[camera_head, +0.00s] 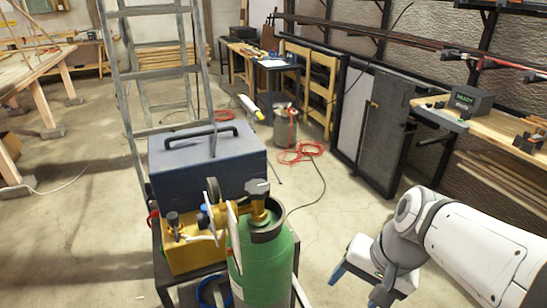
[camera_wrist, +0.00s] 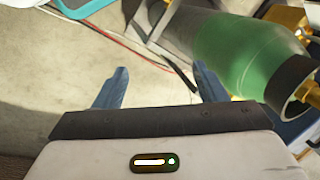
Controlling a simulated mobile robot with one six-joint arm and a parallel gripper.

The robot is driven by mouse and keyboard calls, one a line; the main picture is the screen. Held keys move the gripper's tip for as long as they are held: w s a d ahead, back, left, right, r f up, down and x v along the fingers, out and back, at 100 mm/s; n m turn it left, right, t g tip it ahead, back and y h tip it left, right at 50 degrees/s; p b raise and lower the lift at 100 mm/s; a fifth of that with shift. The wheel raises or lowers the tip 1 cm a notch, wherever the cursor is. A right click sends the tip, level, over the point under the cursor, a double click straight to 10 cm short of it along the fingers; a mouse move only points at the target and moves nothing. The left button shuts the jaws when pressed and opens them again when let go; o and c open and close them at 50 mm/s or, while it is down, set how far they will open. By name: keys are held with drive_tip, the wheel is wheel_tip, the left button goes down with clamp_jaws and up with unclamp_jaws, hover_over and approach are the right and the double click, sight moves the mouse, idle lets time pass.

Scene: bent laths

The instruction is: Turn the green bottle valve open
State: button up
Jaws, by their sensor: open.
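The green bottle (camera_head: 262,262) stands upright at the bottom centre of the head view, beside the yellow unit on a dark cart. Its valve has a dark lobed knob (camera_head: 257,187) on a brass body (camera_head: 259,207) at the bottle's top. In the wrist view the green bottle (camera_wrist: 238,48) lies across the upper right, with brass valve parts (camera_wrist: 309,93) cut off at the right edge; the knob is not clearly visible there. My gripper (camera_head: 357,286) is to the right of the bottle, apart from it. Its two blue fingers (camera_wrist: 160,84) are spread with nothing between them.
The yellow unit (camera_head: 188,252) with gauges sits left of the bottle. A large blue-grey case (camera_head: 195,163) is behind it, and a stepladder (camera_head: 130,90) behind that. A red hose (camera_head: 300,152) lies on the floor. A wooden bench (camera_head: 500,128) is at right.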

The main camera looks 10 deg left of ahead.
drive_tip(key=shift+o, duration=0.2)
drive_tip(key=w+a+r+m+g+y+b, duration=0.1)
drive_tip(key=w+a+m+y, duration=0.1)
drive_tip(key=a+m+y, duration=0.4)
drive_tip(key=a+m, duration=0.1)
drive_tip(key=a, duration=0.3)
drive_tip(key=shift+w+a+r+y, duration=0.15)
drive_tip(key=shift+w+r+y, duration=0.15)
drive_tip(key=shift+w+r, duration=0.1)
drive_tip(key=m+t+y+b, duration=0.1)
drive_tip(key=m+t+y, duration=0.3)
drive_tip(key=m+y, duration=0.5)
approach(249, 183)
drive_tip(key=shift+w+a+r+m+h, duration=0.1)
drive_tip(key=shift+a+r+m+h, duration=0.2)
drive_tip(key=shift+a, duration=0.25)
drive_tip(key=shift+a+r+m+h, duration=0.2)
drive_tip(key=shift+a+h, duration=0.2)
drive_tip(key=shift+a, duration=0.15)
drive_tip(key=x, duration=0.7)
drive_tip(key=shift+w+a+p, duration=0.1)
drive_tip(key=shift+a+p, duration=0.2)
drive_tip(key=shift+c, duration=0.4)
drive_tip(key=c, duration=0.9)
